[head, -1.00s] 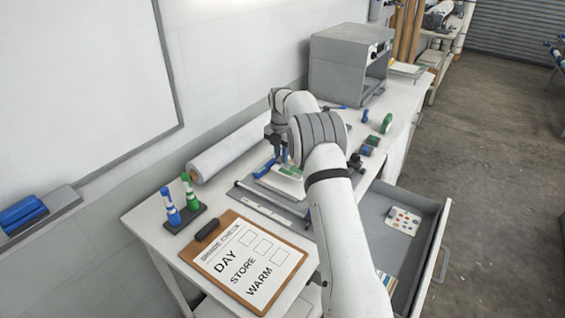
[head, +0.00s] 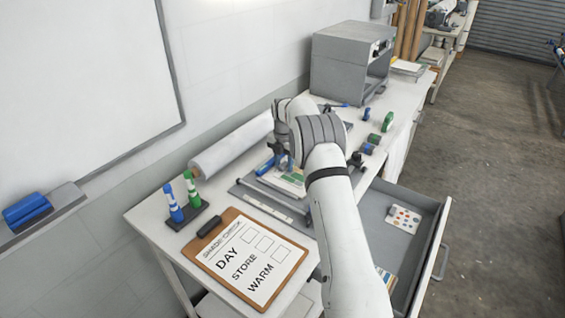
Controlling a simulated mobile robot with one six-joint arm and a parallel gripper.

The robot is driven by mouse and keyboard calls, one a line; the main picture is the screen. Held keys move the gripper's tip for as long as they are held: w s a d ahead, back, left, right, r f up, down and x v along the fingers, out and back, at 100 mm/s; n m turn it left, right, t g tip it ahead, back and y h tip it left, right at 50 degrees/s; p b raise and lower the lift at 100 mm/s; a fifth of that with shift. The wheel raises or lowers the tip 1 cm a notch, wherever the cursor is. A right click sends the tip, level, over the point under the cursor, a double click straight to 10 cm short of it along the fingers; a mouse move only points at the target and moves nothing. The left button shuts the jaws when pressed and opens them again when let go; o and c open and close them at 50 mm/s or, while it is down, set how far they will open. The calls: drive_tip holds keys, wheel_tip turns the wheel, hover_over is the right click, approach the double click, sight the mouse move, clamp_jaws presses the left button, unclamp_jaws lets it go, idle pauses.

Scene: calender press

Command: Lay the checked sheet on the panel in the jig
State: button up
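The jig (head: 262,204) is a flat grey plate on the bench, left of my arm, with a pale bar along its near side. A small whitish, green-edged piece (head: 287,182) lies at the jig below my gripper; it looks like the panel or a sheet on it, too small to tell which. I cannot clearly make out any check pattern. My gripper (head: 284,160) points down just above this piece, partly hidden by my wrist. Its fingertips and anything between them are not clear. A blue-handled tool (head: 266,166) lies beside the piece.
A clipboard (head: 246,257) and a stand with two markers (head: 186,215) occupy the near bench end. A white roll (head: 231,146) lies along the wall. A grey press (head: 347,65) stands farther back. An open drawer (head: 427,240) at right holds a dotted card (head: 404,219) and striped sheets (head: 386,279).

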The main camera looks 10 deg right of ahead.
wheel_tip(320, 180, up, 12)
drive_tip(key=b, duration=0.2)
drive_tip(key=s+r+m, duration=0.6)
drive_tip(key=s+r, duration=0.2)
drive_tip(key=r, duration=0.1)
drive_tip(key=s+r+m+t, duration=0.1)
drive_tip(key=s+r+m, duration=0.1)
drive_tip(key=s+m, duration=0.8)
drive_tip(key=s+r+m+t, duration=0.2)
drive_tip(key=s+m, duration=0.2)
drive_tip(key=s, duration=1.2)
drive_tip(key=s+f+m, duration=0.3)
drive_tip(key=s, duration=0.3)
drive_tip(key=s+f+m, duration=0.3)
drive_tip(key=s, duration=0.4)
drive_tip(key=shift+s+a+m, duration=0.2)
drive_tip(key=shift+a+m, duration=0.15)
drive_tip(key=shift+m, duration=0.05)
